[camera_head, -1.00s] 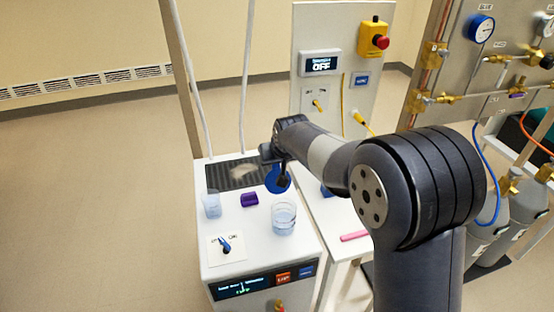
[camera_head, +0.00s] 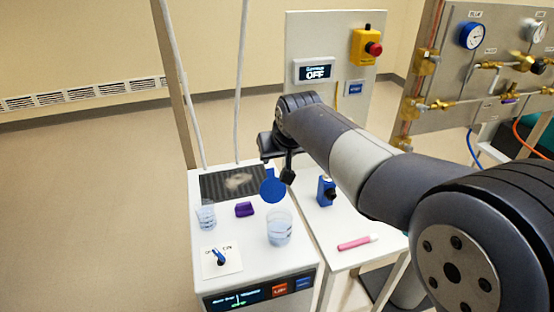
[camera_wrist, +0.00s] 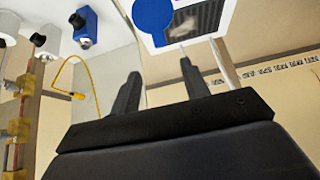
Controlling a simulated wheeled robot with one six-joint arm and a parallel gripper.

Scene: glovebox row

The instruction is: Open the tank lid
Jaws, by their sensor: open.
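A blue round disc (camera_head: 273,188), which looks like the tank lid, is at the right edge of the white unit's top (camera_head: 262,250). It looks taller than wide, as if tilted up, but I cannot tell its angle. The disc also shows at the top of the wrist view (camera_wrist: 153,16). My gripper (camera_head: 278,171) is just above and beside the disc in the head view, with one dark finger overlapping its right side. In the wrist view my gripper (camera_wrist: 160,67) has its fingers apart with nothing between them. I cannot tell whether a finger touches the disc.
A dark grille (camera_head: 222,186), a purple block (camera_head: 244,209) and clear beakers (camera_head: 279,230) are on the unit. A side table holds a blue device (camera_head: 326,191) and a pink marker (camera_head: 357,243). White rods (camera_head: 242,90) rise behind the unit. The floor at left is clear.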

